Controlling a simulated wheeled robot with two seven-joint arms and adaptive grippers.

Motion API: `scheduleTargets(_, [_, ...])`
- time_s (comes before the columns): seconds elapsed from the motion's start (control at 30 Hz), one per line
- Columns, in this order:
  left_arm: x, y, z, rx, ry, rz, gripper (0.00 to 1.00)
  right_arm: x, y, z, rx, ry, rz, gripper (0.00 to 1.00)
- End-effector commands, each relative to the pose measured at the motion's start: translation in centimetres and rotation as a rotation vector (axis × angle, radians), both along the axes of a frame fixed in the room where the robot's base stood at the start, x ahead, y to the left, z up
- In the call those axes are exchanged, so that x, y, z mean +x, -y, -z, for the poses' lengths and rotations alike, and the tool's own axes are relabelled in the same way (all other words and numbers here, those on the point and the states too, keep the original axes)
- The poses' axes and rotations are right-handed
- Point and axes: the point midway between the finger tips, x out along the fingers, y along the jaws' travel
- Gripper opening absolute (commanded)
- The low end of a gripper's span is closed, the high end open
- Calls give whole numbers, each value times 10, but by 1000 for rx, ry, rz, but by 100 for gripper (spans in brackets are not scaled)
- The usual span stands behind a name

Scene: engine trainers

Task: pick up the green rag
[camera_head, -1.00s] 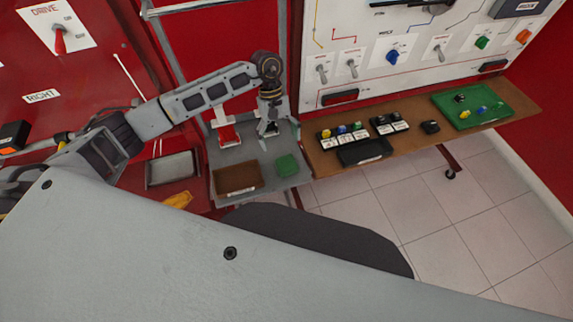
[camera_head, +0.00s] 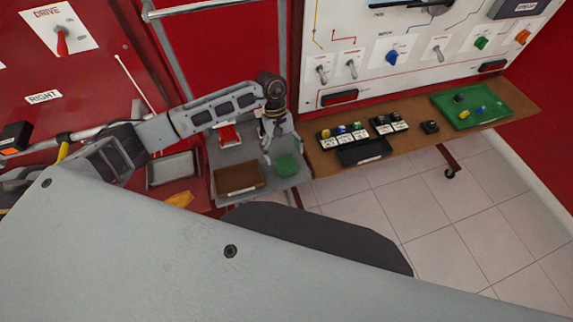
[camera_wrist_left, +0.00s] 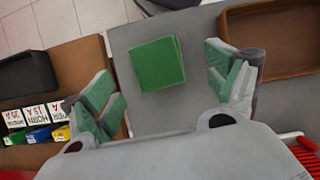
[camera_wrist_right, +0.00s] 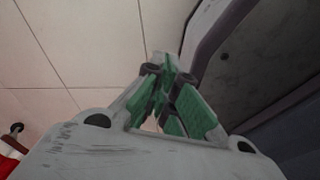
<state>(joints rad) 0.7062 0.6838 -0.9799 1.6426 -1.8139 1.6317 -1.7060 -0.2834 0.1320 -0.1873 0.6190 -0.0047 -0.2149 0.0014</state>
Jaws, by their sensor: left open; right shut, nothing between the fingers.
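The green rag (camera_head: 287,165) is a folded square lying flat on a small grey shelf (camera_head: 226,157). In the left wrist view the rag (camera_wrist_left: 157,64) lies between and beyond the fingertips, apart from both. My left gripper (camera_head: 268,146) points down over the shelf, just behind and left of the rag in the head view. In the left wrist view the left gripper (camera_wrist_left: 170,85) is open and empty, its green pads wide apart. My right gripper (camera_wrist_right: 168,95) is shut and empty, with tiled floor and a dark surface beyond it; the head view does not show it.
A brown tray (camera_head: 238,177) sits beside the rag on the shelf, and a red item (camera_head: 229,136) lies behind the tray. Tiled floor lies in front.

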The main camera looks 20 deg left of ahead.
Motion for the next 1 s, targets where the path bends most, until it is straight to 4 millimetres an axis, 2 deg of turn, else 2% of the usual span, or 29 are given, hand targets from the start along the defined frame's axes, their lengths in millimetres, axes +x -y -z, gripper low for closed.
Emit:
scheduleTargets(0.37, [-10,12,33,0,0,1,88,-1,-10,-8,10,-1,2,0])
scheduleTargets(0.87, [-10,13,36,0,1,1,88,-3,-17,-7,18,-4,3,0])
scheduleTargets(0.9, [-10,13,36,0,1,1,86,-3,-17,-7,18,-4,3,0])
scheduleTargets(1.0, [-10,13,36,0,1,1,73,-3,-15,-7,16,-4,2,0])
